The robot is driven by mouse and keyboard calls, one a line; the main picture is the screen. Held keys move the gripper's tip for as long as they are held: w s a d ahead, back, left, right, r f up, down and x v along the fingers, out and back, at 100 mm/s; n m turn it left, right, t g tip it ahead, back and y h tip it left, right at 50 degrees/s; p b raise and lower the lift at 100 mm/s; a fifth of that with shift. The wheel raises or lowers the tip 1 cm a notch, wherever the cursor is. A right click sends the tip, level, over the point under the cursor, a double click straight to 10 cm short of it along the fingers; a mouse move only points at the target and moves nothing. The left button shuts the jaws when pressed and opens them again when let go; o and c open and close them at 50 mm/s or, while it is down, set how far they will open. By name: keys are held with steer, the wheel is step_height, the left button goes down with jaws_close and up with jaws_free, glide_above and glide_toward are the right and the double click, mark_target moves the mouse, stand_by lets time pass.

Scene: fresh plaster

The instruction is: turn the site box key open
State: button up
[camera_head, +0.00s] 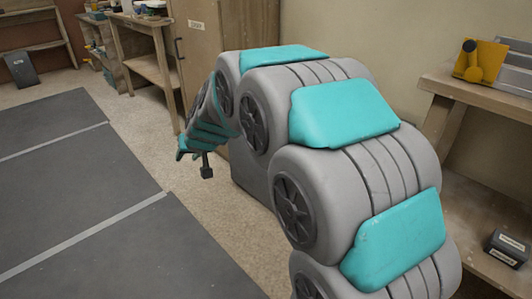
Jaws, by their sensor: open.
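My gripper (193,153) is at the end of my grey and teal arm, left of centre, in front of a tall tan cabinet. It looks open, and I see nothing held in it. I cannot clearly make out the site box or its key. They may be hidden behind my arm, which covers much of the middle of the view. A yellow piece with a round knob (480,60) stands on the wooden bench at the right, far from my gripper; I cannot tell what it is.
The tan cabinet (205,50) has a dark handle and a small label. A wooden bench (450,88) is at the right, with a small dark box (508,248) below. A wooden worktable (150,68) stands at the back left. Dark floor mats (70,165) leave open floor at the left.

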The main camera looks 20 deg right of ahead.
steer(key=w+d+f+m+t+h+b, duration=0.1)
steer(key=w+d+m+t+h, duration=0.15)
steer(key=w, duration=0.55)
steer(key=w+d+f+m+t+h, duration=0.15)
steer(key=w+d, duration=0.25)
steer(key=w, duration=0.4)
steer(key=w+d+f+m+t+h+b, duration=0.1)
steer(key=w+d+f+t+h, duration=0.2)
steer(key=w, duration=0.6)
steer(key=d+f+m+g+h+b, duration=0.1)
steer(key=d+f+m+g+h, duration=0.2)
steer(key=d+f+m+h, duration=0.5)
steer(key=s+d+f+g+h+b, duration=0.1)
steer(key=s+d+f+g+h, duration=0.45)
steer(key=d+f, duration=0.4)
steer(key=shift+g+y, duration=0.25)
steer(key=shift+y, duration=0.1)
steer(key=shift+s+r+x, duration=0.1)
steer(key=shift+r+x, duration=0.05)
steer(key=shift+x, duration=1)
steer(key=shift+s+r+x, duration=0.15)
steer(key=shift+x, duration=1)
steer(key=shift+s+r+x, duration=0.1)
steer(key=shift+x, duration=1)
steer(key=shift+d, duration=0.15)
steer(key=shift+c, duration=0.3)
jaws_close()
